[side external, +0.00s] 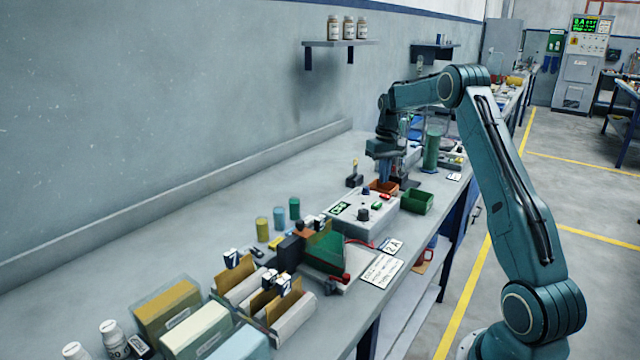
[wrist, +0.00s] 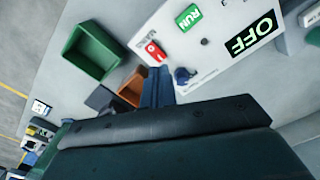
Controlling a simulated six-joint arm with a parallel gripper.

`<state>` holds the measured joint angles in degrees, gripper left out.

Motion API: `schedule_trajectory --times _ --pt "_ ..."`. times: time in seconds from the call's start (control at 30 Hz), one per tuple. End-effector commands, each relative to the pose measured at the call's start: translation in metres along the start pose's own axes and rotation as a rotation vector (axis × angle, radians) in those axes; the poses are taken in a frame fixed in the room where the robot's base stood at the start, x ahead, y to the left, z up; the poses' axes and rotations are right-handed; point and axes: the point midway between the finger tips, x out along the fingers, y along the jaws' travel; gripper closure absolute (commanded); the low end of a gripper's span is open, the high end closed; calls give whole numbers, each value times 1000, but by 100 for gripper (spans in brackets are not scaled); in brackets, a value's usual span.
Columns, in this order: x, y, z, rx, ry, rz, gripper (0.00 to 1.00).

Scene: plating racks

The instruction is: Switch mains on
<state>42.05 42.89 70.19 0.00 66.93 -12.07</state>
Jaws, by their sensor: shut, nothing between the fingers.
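A pale grey control box (side external: 352,226) stands on the bench and also shows in the wrist view (wrist: 218,58). A green RUN button (wrist: 188,17) sits beside the display. A red switch (wrist: 153,52) is near the box's edge; the lettering beside it is too small to read surely. A blue knob or post (wrist: 183,76) stands to its right. My gripper (side external: 384,184) points down at the box's far edge. In the wrist view its shut, empty fingers (wrist: 160,72) appear just below the red switch; contact cannot be told.
A green bin (side external: 417,201) and an orange bin (side external: 382,187) stand close to the box. Racks with plates (side external: 262,290) and several coloured jars (side external: 280,217) crowd the near bench. The bench strip along the wall is clear.

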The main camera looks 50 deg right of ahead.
Motion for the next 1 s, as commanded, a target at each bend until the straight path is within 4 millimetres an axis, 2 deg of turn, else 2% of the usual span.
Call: schedule_trajectory --times 0.43,1.0 --pt "-25 0 0 0 1 0 100" --pt "-33 -5 2 -6 6 1 100"
